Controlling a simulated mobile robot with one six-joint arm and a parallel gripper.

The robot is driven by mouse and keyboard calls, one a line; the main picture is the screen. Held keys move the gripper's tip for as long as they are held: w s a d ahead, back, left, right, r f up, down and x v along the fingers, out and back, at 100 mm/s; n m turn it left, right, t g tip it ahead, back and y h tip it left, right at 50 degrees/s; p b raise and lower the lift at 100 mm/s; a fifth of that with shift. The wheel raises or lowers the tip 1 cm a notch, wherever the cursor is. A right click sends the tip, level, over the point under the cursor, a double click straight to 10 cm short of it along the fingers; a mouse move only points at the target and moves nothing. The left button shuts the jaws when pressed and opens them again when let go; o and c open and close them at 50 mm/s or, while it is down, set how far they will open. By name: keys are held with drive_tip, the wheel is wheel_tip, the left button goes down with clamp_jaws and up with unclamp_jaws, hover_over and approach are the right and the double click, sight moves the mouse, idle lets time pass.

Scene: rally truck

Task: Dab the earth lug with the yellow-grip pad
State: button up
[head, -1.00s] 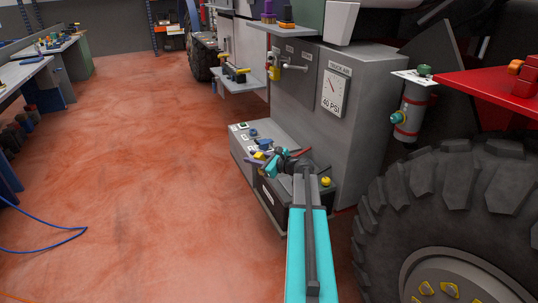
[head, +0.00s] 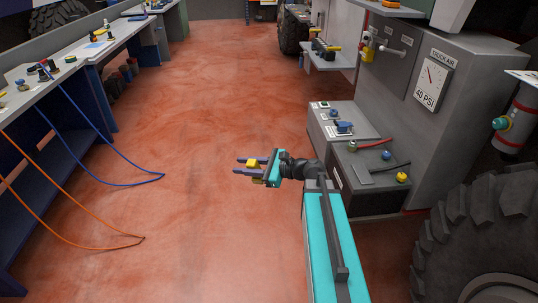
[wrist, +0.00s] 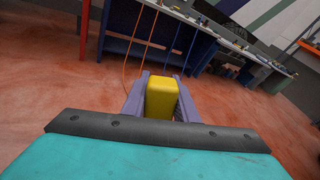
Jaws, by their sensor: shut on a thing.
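My gripper (head: 243,166) is shut on the yellow-grip pad (head: 254,162), out over the open red floor to the left of the grey battery box. In the wrist view the yellow block (wrist: 161,98) sits between the two purple fingers; its pad face is hidden. The battery box (head: 348,188) has a red lead, a black lead (head: 390,166), a flat grey piece (head: 364,179), a yellow knob (head: 402,177) and small round posts on its top. I cannot tell for sure which part is the earth lug. My gripper is well apart from the box.
A grey cabinet with a 40 PSI gauge (head: 432,82) rises behind the box. A big tyre (head: 470,225) stands at the right. Workbenches (head: 95,50) line the left, with blue and orange hoses (head: 100,228) on the floor. The middle floor is clear.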

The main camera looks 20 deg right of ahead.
drive_tip(key=s+a+n+g+y, duration=0.1)
drive_tip(key=s+a, duration=0.2)
drive_tip(key=a, duration=0.4)
drive_tip(key=shift+s+a+r+n+g+y, duration=0.2)
drive_tip(key=shift+a+n+g+y, duration=0.1)
drive_tip(key=shift+a+n+g, duration=0.1)
